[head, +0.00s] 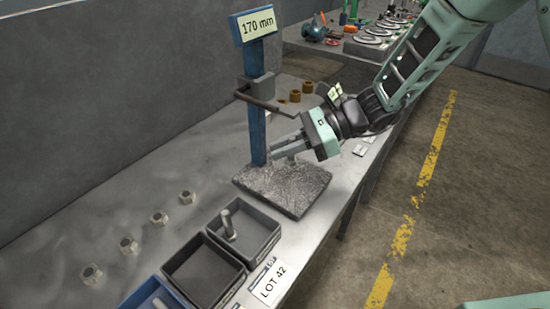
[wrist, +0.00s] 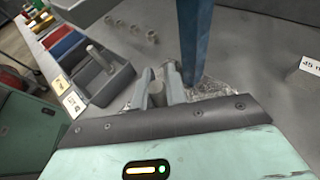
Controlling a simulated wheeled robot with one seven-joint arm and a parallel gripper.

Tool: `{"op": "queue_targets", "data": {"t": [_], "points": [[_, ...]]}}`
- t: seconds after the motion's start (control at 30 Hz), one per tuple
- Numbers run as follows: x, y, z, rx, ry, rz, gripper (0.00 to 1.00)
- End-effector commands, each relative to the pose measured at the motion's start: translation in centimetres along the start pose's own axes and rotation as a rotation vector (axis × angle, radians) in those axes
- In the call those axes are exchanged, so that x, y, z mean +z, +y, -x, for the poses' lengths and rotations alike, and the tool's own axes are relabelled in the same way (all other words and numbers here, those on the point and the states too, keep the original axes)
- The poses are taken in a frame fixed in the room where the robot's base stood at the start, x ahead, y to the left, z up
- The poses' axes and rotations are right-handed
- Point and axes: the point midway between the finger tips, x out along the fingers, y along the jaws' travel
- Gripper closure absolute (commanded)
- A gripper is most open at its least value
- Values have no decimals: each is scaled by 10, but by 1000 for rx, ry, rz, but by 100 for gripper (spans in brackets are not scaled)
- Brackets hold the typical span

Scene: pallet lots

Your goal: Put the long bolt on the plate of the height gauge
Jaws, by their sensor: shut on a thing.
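The height gauge has a blue post (head: 256,110), a grey crossarm (head: 262,88) and a speckled stone plate (head: 300,198) at its foot. My gripper (head: 283,149) is over the plate, beside the post and below the crossarm. In the wrist view, my gripper (wrist: 158,78) is shut on a grey bolt (wrist: 157,94), seen nearly end-on. The bolt is mostly hidden by the fingers in the head view, and I cannot tell if it touches the plate. Another bolt (head: 228,224) stands tilted in the nearest grey bin (head: 262,243).
A dark empty bin (head: 203,272) and a blue bin (head: 152,292) follow at the front, with a LOT 42 card (head: 270,283) beside them. Several nuts (head: 128,245) lie left on the bench. Brown bushings (head: 295,96) sit on a shelf piece behind the crossarm.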

Motion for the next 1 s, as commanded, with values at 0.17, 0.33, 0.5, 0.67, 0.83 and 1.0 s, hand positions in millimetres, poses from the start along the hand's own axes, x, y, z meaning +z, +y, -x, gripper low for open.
{"op": "queue_targets", "data": {"t": [0.17, 0.33, 0.5, 0.67, 0.83, 1.0], "points": [[5, 0, -10, 0, -1, 0, 100], [-7, 0, -24, 1, 0, -5, 100], [-25, 0, -31, -1, -1, -1, 100], [-25, 0, -31, -1, -1, 0, 100], [-28, 0, -32, -1, -1, 0, 100], [-28, 0, -32, -1, -1, 0, 77]]}}
